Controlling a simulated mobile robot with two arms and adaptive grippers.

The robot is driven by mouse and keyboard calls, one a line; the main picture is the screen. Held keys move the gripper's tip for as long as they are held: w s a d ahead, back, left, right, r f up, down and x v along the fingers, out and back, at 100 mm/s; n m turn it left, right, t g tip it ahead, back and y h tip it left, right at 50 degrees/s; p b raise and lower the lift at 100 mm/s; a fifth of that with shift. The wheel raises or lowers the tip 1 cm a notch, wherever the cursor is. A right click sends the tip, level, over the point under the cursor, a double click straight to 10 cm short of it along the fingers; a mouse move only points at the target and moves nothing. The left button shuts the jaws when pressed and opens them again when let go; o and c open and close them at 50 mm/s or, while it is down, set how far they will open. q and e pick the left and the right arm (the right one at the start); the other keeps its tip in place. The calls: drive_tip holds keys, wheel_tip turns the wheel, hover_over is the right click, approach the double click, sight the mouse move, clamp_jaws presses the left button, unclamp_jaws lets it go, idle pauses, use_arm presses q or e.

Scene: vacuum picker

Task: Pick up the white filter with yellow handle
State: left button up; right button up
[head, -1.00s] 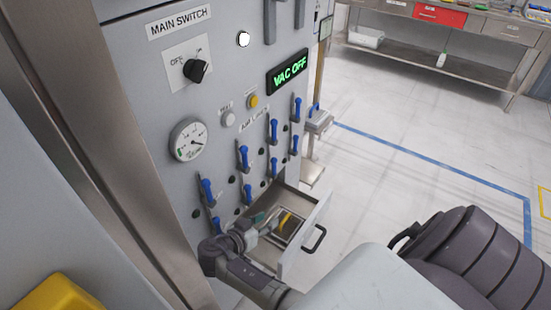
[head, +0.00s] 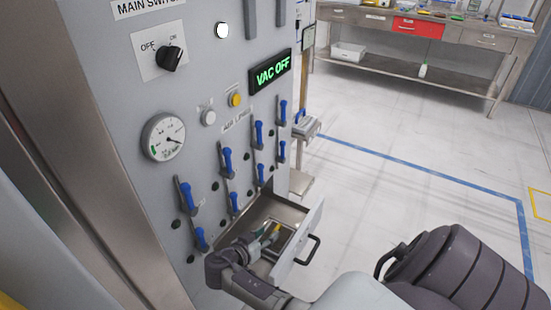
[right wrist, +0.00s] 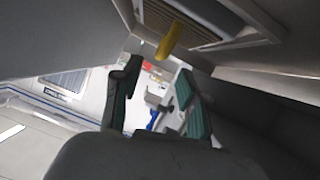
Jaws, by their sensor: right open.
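The yellow handle (head: 275,230) of the filter shows inside the open drawer (head: 303,242) at the bottom of the grey panel. In the right wrist view the yellow handle (right wrist: 172,40) lies just beyond the fingertips, with a dark slatted surface framed in pale edges behind it. My right gripper (head: 263,234) reaches into the drawer from the lower left. In the right wrist view its two dark green fingers (right wrist: 157,74) are apart with nothing between them. My wrist and fingers hide part of the drawer and filter. My left gripper is not in view.
The floor to the right is clear.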

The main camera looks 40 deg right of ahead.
sight(276, 228)
drive_tip(key=x, duration=0.3)
drive_tip(key=b+x, duration=0.1)
drive_tip(key=x, duration=0.2)
drive_tip(key=shift+s+a+f, duration=0.1)
drive_tip(key=shift+a+f, duration=0.05)
drive_tip(key=shift+f, duration=0.05)
clamp_jaws()
drive_tip(key=shift+r, duration=0.1)
